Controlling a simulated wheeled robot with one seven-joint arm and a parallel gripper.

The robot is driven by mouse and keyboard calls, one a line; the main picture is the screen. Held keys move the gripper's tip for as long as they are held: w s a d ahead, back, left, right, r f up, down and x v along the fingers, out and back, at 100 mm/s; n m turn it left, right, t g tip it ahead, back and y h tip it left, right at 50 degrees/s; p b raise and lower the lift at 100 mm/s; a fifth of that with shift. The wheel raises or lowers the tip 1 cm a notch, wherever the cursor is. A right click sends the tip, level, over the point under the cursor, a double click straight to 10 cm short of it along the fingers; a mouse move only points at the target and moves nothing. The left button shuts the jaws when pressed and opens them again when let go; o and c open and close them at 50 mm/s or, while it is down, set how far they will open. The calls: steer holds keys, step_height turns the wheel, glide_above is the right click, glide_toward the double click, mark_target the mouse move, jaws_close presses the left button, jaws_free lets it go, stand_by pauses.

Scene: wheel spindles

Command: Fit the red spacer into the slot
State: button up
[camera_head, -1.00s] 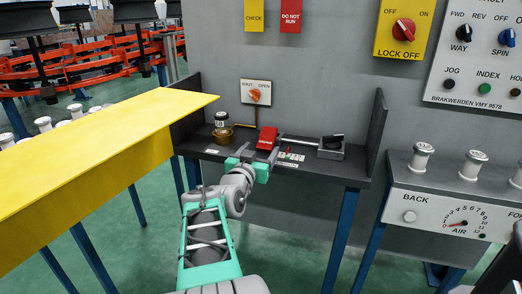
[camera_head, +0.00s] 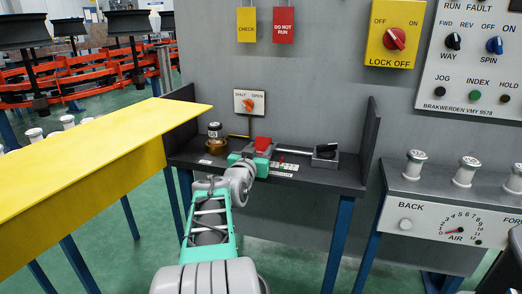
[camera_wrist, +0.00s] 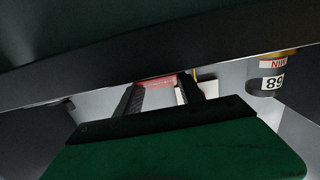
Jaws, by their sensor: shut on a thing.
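The red spacer (camera_head: 262,143) is on the dark shelf below the shut/open plate, at the left end of a pale rod. My gripper (camera_head: 256,153) is at its near side, with teal and grey parts hiding the spacer's lower part. In the wrist view, my gripper's two dark fingers (camera_wrist: 163,92) have the red spacer (camera_wrist: 157,81) between their tips, and they are shut on it. Only a thin strip of the spacer shows there. I cannot make out the slot or whether the spacer touches it.
A brass-based pot (camera_head: 215,140) stands left of the spacer; it also shows in the wrist view (camera_wrist: 268,78). A grey block with a black lever (camera_head: 325,153) stands right. Dark side panels bound the shelf (camera_head: 340,182). A yellow table (camera_head: 90,160) juts in at left.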

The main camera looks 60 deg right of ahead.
jaws_close()
steer(key=shift+r, duration=0.1)
